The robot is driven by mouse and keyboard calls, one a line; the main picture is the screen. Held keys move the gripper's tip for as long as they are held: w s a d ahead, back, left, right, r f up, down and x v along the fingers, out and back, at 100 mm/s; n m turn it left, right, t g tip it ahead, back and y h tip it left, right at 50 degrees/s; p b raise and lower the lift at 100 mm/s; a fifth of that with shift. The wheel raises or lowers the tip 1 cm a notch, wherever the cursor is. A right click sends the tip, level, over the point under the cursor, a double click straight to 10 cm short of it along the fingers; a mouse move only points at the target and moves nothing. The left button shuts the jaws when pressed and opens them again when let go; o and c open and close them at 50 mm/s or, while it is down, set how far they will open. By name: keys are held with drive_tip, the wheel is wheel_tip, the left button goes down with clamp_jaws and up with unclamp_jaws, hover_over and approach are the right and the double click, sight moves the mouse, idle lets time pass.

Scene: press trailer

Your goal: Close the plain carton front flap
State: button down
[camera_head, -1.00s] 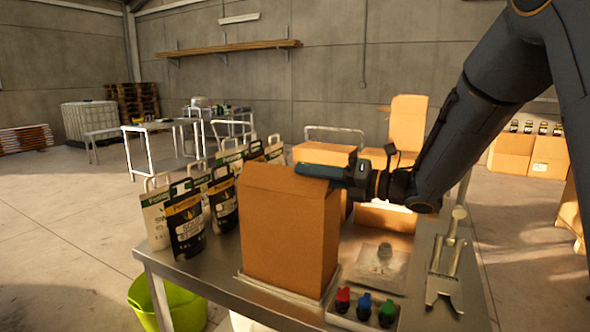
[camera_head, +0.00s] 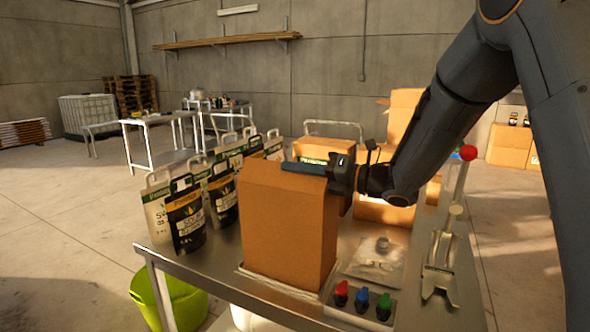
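The plain carton (camera_head: 288,228) stands upright on the metal table, its broad brown front toward me. Its top edge looks slightly uneven, and I cannot clearly tell the front flap from the rest of the top. My gripper (camera_head: 304,168) lies level just above the back right part of the carton's top, pointing left. Its fingers look like one dark bar, seen from the side, so the gap between them is hidden. I cannot tell whether it touches the carton.
Several printed bags (camera_head: 186,216) stand close on the carton's left. A tray with red, blue and green knobs (camera_head: 362,300) lies at the front right. A metal press with a red-balled lever (camera_head: 446,250) stands further right. Other cartons (camera_head: 402,118) stand behind.

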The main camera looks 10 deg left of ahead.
drive_tip(key=shift+w+d+f+m+b, duration=0.1)
drive_tip(key=shift+w+f+m+b, duration=0.2)
drive_tip(key=shift+m+b, duration=0.35)
drive_tip(key=shift+w+d+f+m+b, duration=0.15)
drive_tip(key=shift+f+m+b, duration=0.2)
drive_tip(key=shift+m, duration=0.5)
drive_tip(key=shift+a, duration=0.1)
drive_tip(key=c, duration=2)
unclamp_jaws()
drive_tip(key=shift+s+r, duration=0.1)
